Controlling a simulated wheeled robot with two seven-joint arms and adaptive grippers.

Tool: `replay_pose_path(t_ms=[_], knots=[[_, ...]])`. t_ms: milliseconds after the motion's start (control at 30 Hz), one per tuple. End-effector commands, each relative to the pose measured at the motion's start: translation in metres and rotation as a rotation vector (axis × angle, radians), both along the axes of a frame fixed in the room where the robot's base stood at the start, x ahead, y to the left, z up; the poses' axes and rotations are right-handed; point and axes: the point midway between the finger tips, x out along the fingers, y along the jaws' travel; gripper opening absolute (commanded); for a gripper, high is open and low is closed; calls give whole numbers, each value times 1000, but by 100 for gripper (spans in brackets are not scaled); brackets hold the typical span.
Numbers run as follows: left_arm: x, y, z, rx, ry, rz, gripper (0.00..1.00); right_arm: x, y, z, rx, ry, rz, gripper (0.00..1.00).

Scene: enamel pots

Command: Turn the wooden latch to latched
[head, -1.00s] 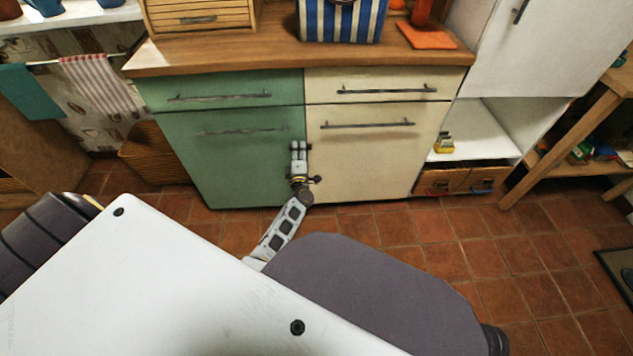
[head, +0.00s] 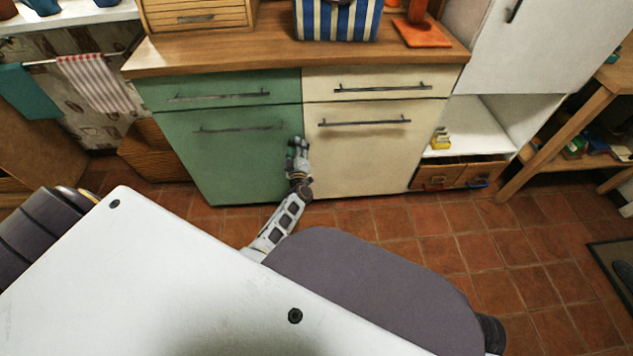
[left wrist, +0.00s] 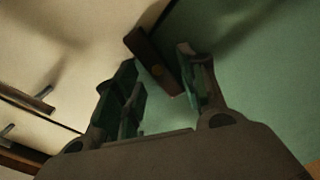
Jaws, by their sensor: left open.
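The wooden latch (left wrist: 145,50) is a short dark brown bar with a round pivot in the left wrist view. It lies at a slant on the green door (left wrist: 260,60), and its upper end reaches the seam with the cream door (left wrist: 60,50). My left gripper (head: 297,142) is open at the right edge of the green door in the head view. In the left wrist view its fingers (left wrist: 158,88) stand apart, with the latch's lower part between them. I cannot tell whether they touch it. The latch cannot be made out in the head view. My right gripper is not in view.
Dark bar handles cross the green door (head: 240,128) and cream door (head: 365,122), above the gripper. A wooden counter (head: 280,56) overhangs the cabinet. An open shelf (head: 470,130) stands to the right. The tiled floor (head: 420,225) before the cabinet is clear.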

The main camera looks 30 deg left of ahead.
Motion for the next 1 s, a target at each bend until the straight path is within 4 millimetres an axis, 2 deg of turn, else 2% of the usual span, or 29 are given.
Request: replay_pose_path(t_ms=[1000], knots=[[2,-3,3,423,259,-1,41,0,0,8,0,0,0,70]])
